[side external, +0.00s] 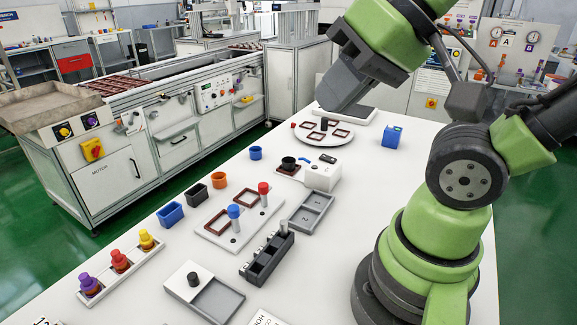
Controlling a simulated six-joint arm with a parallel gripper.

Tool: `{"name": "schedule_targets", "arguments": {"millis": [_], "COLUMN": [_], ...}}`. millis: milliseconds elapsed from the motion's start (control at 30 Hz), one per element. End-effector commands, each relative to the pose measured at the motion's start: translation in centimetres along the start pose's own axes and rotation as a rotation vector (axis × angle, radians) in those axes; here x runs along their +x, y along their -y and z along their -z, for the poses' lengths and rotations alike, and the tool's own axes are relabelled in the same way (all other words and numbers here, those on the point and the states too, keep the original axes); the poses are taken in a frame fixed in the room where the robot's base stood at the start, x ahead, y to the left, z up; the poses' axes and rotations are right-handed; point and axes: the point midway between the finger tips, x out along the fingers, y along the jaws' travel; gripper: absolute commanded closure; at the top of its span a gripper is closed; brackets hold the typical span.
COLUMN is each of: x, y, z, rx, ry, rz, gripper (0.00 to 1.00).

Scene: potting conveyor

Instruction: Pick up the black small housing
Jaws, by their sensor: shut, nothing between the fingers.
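A small black open-topped box (196,194), which may be the black small housing, stands on the white table between a blue open box (170,214) and an orange cup (219,180). A round black cup (288,163) sits farther back, at the brown frame beside a white device; I cannot tell for sure which is meant. My gripper (326,106) is above the far part of the table, near the round white plate, well apart from both. It points down to the left and is shut, with nothing held.
A blue cup (255,153) stands near the table's left edge. A white device (322,174), grey tray (308,212), white fixture (215,238) with red and blue knobs, and dark rack (266,260) crowd the middle. A round plate (318,146) with brown frames lies behind. The conveyor (165,110) stands left.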

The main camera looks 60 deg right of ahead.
Motion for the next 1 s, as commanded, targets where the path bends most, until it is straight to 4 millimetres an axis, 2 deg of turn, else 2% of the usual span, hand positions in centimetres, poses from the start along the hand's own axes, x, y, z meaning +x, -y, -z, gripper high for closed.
{"name": "schedule_targets", "arguments": {"millis": [67,300,400,667,767,867,1000], "x": [0.0,0.0,0.0,0.0,0.1,0.5,2.1], "y": [0.0,0.0,0.0,0.0,0.2,0.3,-0.2], "z": [0.0,0.0,0.0,0.1,1.2,3.7,8.8], "rx": [0.000,0.000,0.000,0.000,0.004,0.012,0.030], "ry": [0.000,0.000,0.000,0.001,0.011,0.035,0.089], "rz": [0.000,0.000,0.000,-0.002,-0.019,-0.060,-0.139], "gripper": [1.00,0.47,0.29,0.29,0.29,0.29,0.29]}}
